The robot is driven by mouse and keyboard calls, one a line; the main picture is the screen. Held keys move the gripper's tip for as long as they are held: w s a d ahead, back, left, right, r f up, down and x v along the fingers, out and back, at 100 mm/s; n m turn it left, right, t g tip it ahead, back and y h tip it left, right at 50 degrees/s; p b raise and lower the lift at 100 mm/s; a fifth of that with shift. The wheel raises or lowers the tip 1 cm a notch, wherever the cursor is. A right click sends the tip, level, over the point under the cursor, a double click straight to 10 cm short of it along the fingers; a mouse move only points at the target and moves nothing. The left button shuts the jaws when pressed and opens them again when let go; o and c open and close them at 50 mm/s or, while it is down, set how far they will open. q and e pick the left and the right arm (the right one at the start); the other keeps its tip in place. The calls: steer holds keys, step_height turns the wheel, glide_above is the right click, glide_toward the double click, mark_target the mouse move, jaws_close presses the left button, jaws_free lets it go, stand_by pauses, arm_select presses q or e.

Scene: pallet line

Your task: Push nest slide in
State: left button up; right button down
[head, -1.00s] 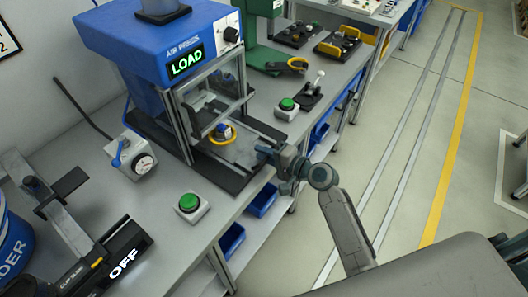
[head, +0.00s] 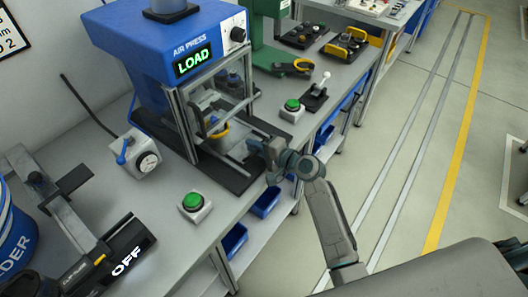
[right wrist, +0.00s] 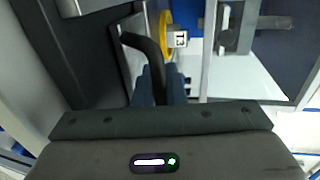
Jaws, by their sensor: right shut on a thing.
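The blue air press (head: 165,45) shows LOAD on its display. Its nest slide (head: 238,153) runs on a dark base in front of the press opening. The yellow nest (head: 217,134) sits at the opening, partly hidden behind the press's metal frame. In the right wrist view the yellow nest (right wrist: 166,38) shows beside a white tag (right wrist: 180,39) and a blue part. My right gripper (head: 256,147) is at the slide's front end. In the right wrist view its fingers (right wrist: 160,82) are shut on a black curved handle (right wrist: 145,45). My left gripper is out of view.
Another green button (head: 292,105) and a small lever (head: 316,95) stand to the right. A device reading OFF (head: 125,262) is at the lower left. Blue bins (head: 266,200) hang below the bench edge.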

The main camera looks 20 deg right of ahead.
steer(key=c, duration=1.8)
jaws_free()
steer(key=shift+s+d, duration=0.1)
steer(key=shift+o, duration=0.2)
steer(key=b+v, duration=0.2)
steer(key=v, duration=0.8)
steer(key=shift+s+d, duration=0.25)
steer(key=shift+s, duration=0.05)
